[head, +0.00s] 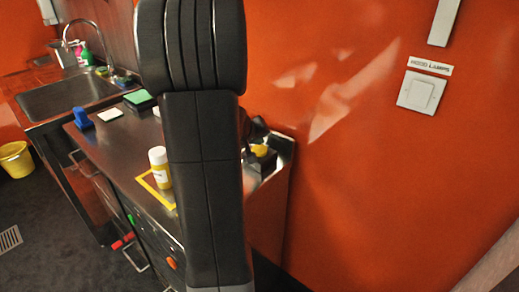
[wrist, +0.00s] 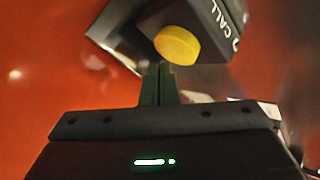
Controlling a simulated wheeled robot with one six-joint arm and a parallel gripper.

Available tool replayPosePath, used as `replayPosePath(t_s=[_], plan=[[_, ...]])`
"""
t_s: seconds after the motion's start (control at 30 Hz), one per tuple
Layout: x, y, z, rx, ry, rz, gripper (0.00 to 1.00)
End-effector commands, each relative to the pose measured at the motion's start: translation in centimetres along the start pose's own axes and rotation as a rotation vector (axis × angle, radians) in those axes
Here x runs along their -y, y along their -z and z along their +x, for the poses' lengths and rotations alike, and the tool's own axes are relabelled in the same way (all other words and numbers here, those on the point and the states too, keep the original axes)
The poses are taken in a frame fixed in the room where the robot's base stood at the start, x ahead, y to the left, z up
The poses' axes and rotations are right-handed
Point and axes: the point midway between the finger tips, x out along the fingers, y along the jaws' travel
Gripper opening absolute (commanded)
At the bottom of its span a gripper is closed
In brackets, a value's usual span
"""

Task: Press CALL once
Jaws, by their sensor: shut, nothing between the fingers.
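The CALL box (wrist: 208,22) is dark, with a white "CALL" label and a round yellow button (wrist: 177,45) on its face. In the wrist view it lies just beyond my fingertips. My gripper (wrist: 159,68) is shut and empty, its tips close to the lower left edge of the yellow button. I cannot tell whether they touch it. In the head view the yellow button (head: 262,151) shows at the right end of the counter, partly hidden by my arm.
A sink (head: 65,98) lies at left. A light switch (head: 422,92) labelled "Hood Lamps" is on the orange wall (head: 370,190).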

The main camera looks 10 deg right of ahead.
Motion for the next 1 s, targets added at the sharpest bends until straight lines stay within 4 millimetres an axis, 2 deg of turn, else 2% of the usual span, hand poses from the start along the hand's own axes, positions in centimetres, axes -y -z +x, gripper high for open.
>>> replayPosePath(t_s=[1.0], plan=[[0.52, -0.51, 0.70, 0.000, 0.000, 0.000, 0.00]])
